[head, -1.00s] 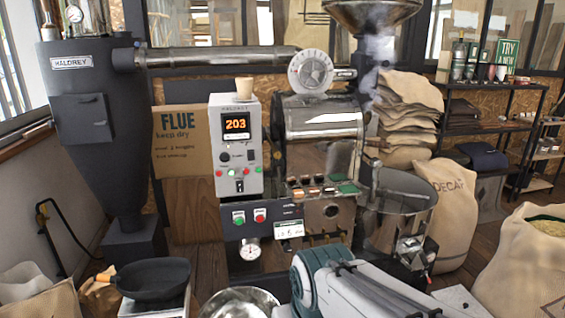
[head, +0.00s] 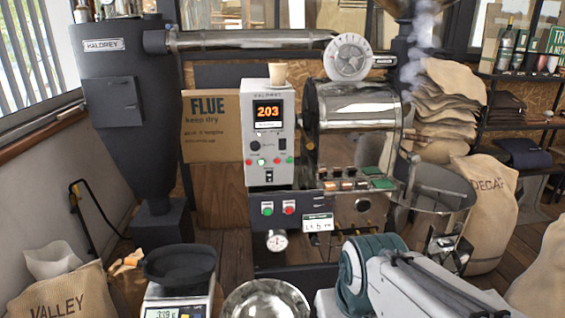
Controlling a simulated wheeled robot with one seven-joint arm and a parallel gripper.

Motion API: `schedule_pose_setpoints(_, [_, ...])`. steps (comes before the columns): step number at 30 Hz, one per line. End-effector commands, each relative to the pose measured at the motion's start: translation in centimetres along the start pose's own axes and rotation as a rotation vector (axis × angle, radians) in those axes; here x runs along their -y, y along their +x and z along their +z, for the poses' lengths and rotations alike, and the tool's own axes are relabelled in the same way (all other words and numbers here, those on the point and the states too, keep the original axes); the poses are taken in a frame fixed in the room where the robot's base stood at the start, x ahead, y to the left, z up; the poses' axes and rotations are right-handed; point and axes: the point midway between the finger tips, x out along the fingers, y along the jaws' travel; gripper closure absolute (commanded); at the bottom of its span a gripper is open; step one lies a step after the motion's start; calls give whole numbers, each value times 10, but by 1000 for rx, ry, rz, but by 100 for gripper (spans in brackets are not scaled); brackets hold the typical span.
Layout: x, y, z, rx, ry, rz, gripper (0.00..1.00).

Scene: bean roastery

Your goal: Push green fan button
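The roaster's grey control box (head: 286,92) stands near the middle, with a lit screen (head: 268,114) reading 203. Small green and red lights or buttons sit in a row under its knob, among them a green one (head: 262,161). On the dark panel below are a larger green button (head: 267,208) and a red button (head: 289,207). Their labels are too small to read, so I cannot tell which green one is for the fan. My teal and white arm shows at the lower right, in front of the roaster. I cannot make out my gripper's fingers.
A scale with a black pan (head: 180,265) and a steel bowl (head: 266,304) stand at the front. A round cooling bin (head: 440,188) and a DECAF sack (head: 488,215) are at right. A dark cyclone (head: 125,120) and a VALLEY sack (head: 62,295) are at left.

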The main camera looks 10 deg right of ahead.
Motion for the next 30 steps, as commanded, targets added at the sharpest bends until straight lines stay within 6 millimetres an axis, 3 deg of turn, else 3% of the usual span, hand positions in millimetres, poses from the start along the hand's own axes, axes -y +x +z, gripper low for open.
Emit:
schedule_pose_setpoints(1, [0, 0, 0, 0, 0, 0, 83])
schedule_pose_setpoints(3, [0, 0, 0, 0, 0, 0, 100])
schedule_pose_setpoints(30, [0, 0, 0, 0, 0, 0, 100])
